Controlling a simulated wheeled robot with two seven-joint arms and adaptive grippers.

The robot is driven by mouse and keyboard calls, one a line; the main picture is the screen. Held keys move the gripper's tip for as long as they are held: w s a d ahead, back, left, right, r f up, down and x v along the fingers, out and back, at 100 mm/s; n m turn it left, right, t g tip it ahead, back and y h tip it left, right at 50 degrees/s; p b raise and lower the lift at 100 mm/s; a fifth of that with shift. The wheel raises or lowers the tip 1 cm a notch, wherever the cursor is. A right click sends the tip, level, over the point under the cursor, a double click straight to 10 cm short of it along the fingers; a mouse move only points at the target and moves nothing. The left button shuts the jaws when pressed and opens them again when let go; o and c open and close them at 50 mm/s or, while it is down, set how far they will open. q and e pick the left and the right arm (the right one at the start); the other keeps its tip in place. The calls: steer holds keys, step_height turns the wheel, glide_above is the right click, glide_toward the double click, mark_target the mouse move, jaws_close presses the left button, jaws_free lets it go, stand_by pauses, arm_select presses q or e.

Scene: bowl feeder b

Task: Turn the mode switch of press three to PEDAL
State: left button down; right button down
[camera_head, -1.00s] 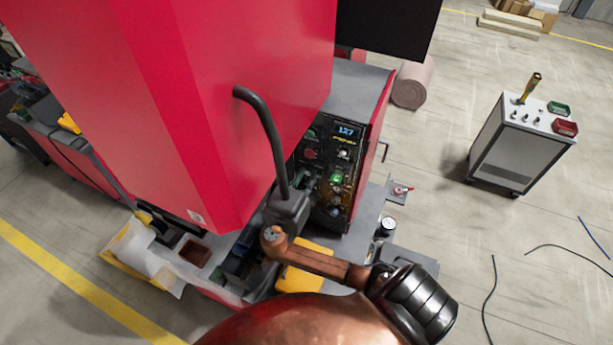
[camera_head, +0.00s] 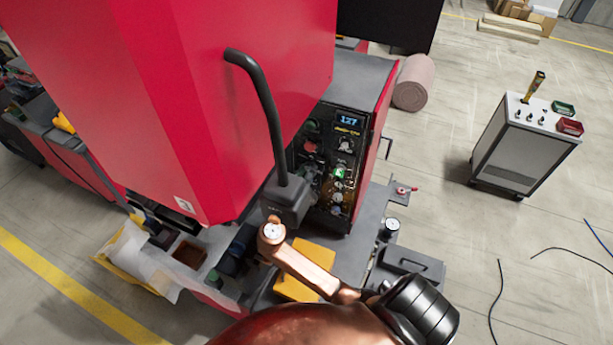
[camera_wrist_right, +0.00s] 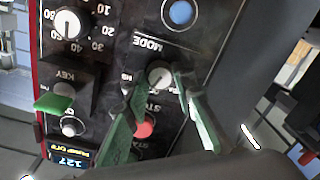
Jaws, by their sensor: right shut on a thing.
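The press control panel (camera_head: 348,145) is on the front of the machine and has a lit display reading 127. In the right wrist view the panel appears upside down. There, the mode switch (camera_wrist_right: 160,72) is a small grey round knob by the word MODE. My right gripper (camera_wrist_right: 163,82) has its two green fingers on either side of this knob and is shut on it. The fingers partly cover the small labels around it, so I cannot read the setting. In the head view the fingertips are hard to make out among dark parts. My left gripper is not in view.
Close to the switch are a red button (camera_wrist_right: 145,125), a blue button (camera_wrist_right: 181,12), a key with a green tag (camera_wrist_right: 53,103) and a numbered dial (camera_wrist_right: 68,22). A large red housing (camera_head: 240,100) stands left of the panel. A trolley (camera_head: 520,145) stands apart at right.

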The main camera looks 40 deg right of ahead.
steer(key=shift+w+n+p, duration=0.1)
steer(key=shift+n+p, duration=2.55)
steer(key=shift+n, duration=3.75)
steer(key=shift+g, duration=0.3)
steer(key=c, duration=1.6)
jaws_free()
